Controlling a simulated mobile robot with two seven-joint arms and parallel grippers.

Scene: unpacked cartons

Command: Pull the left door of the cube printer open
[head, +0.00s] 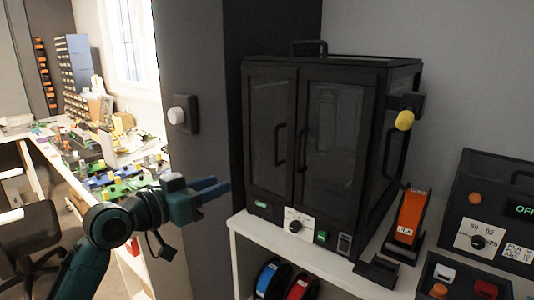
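The cube printer (345,187) is a black box with two dark glazed front doors, standing on a white shelf. Its left door (262,125) looks shut, with a black vertical bar handle (280,146) near its right edge. The right door (340,135) also looks shut, with its own handle (303,150) beside the middle seam. My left gripper (222,184) is to the left of the printer, lower than the door handle and apart from it. Its two blue fingers point right with a gap between them and nothing held. My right gripper is out of view.
A grey pillar (200,60) with a white knob (177,115) stands behind my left gripper. Spools (270,280) sit under the white shelf (300,264). An orange PLA holder (411,214) and control boxes (495,205) stand right of the printer.

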